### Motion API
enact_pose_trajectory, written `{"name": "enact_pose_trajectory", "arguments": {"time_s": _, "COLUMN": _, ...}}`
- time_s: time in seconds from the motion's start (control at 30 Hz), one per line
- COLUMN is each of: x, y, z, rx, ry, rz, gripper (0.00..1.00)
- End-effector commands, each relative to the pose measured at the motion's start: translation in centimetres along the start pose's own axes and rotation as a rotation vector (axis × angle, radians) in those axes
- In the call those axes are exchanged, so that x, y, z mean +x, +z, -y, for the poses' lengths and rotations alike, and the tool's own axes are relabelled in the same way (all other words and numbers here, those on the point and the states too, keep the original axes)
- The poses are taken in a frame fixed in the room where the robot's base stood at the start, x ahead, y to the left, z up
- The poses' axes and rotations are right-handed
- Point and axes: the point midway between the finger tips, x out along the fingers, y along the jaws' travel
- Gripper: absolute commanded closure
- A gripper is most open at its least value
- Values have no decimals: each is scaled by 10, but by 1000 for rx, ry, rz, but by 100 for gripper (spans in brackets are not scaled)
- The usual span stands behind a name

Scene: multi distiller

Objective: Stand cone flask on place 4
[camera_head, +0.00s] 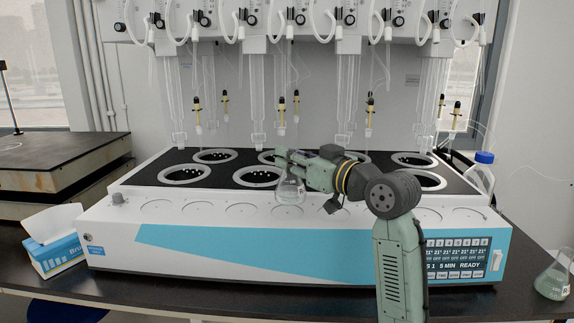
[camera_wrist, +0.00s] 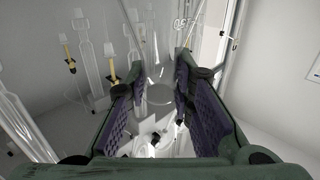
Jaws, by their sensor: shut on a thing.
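The clear cone flask (camera_head: 290,191) is upright in the head view, with its neck in my gripper (camera_head: 287,162). It is over or on the white front ledge of the distiller, at a round marked place (camera_head: 287,212) that is fourth from the left. I cannot tell whether its base touches the ledge. In the wrist view, clear glass (camera_wrist: 159,72) shows between the purple pads of my gripper (camera_wrist: 165,75). The pads close around it, and its outline is faint there.
The distiller's black top (camera_head: 225,174) has several ringed wells behind the ledge, with glass tubes above. A second flask (camera_head: 553,278) stands on the dark table at right. A tissue box (camera_head: 55,250) is at left. A blue-capped bottle (camera_head: 483,170) stands at right.

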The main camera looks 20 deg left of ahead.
Motion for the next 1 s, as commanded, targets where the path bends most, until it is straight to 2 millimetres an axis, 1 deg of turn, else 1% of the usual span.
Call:
{"name": "enact_pose_trajectory", "arguments": {"time_s": 0.03, "x": 7, "y": -1, "z": 0, "rx": 2, "ry": -1, "rz": 1, "gripper": 100}}
{"name": "enact_pose_trajectory", "arguments": {"time_s": 0.17, "x": 15, "y": 1, "z": 0, "rx": 1, "ry": 0, "rz": -1, "gripper": 100}}
{"name": "enact_pose_trajectory", "arguments": {"time_s": 0.23, "x": 16, "y": 7, "z": -1, "rx": 3, "ry": 1, "rz": 0, "gripper": 100}}
{"name": "enact_pose_trajectory", "arguments": {"time_s": 0.4, "x": 16, "y": 29, "z": -1, "rx": 4, "ry": 1, "rz": 0, "gripper": 100}}
{"name": "enact_pose_trajectory", "arguments": {"time_s": 0.5, "x": 16, "y": 36, "z": 0, "rx": 2, "ry": 1, "rz": 0, "gripper": 100}}
{"name": "enact_pose_trajectory", "arguments": {"time_s": 0.77, "x": 16, "y": 37, "z": 0, "rx": 0, "ry": 0, "rz": -1, "gripper": 100}}
{"name": "enact_pose_trajectory", "arguments": {"time_s": 0.9, "x": 16, "y": 42, "z": 0, "rx": 1, "ry": 0, "rz": -1, "gripper": 100}}
{"name": "enact_pose_trajectory", "arguments": {"time_s": 0.93, "x": 16, "y": 40, "z": 0, "rx": 1, "ry": 0, "rz": 0, "gripper": 76}}
{"name": "enact_pose_trajectory", "arguments": {"time_s": 1.0, "x": 16, "y": 40, "z": 0, "rx": 1, "ry": 0, "rz": 1, "gripper": 72}}
